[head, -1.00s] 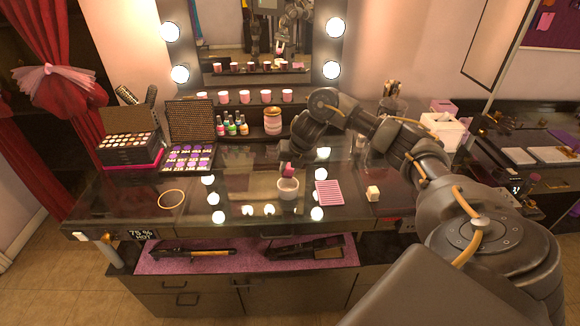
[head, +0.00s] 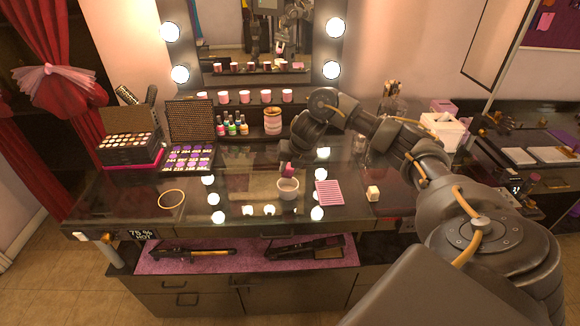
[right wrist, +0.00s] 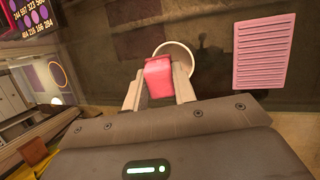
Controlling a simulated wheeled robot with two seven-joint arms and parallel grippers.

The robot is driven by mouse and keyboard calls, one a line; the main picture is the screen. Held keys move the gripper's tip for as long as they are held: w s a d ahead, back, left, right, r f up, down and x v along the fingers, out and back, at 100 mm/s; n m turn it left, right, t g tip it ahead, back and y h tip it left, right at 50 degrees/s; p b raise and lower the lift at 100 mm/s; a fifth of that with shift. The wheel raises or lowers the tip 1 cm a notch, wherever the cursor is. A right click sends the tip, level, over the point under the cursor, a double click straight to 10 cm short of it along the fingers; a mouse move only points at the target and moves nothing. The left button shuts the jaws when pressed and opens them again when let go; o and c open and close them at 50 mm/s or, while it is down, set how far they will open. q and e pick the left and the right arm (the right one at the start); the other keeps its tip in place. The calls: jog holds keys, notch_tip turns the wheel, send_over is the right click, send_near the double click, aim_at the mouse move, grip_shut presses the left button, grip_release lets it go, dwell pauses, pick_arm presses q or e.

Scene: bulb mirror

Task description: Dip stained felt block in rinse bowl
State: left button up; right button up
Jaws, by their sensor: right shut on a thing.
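My right gripper (right wrist: 158,88) is shut on a pink felt block (right wrist: 158,76), seen in the right wrist view. In the head view the block (head: 287,169) shows just above the white rinse bowl (head: 288,190), at the bowl's back rim. In the right wrist view the bowl (right wrist: 185,48) lies beyond the block, and the block overlaps part of its rim. I cannot tell whether the block touches the bowl. The gripper's fingers are mostly hidden behind my arm in the head view. My left gripper does not show.
A pink ridged mat (head: 329,193) lies right of the bowl, with a small cream cube (head: 373,193) beyond it. A gold ring (head: 171,199) lies at the left. Palettes (head: 188,157), nail polish bottles (head: 232,127) and a striped jar (head: 272,122) stand behind.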

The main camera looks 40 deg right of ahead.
aim_at(289, 166)
notch_tip(289, 166, up, 4)
jog(key=p, duration=0.3)
jog(key=shift+r+p, duration=0.1)
jog(key=shift+p, duration=0.3)
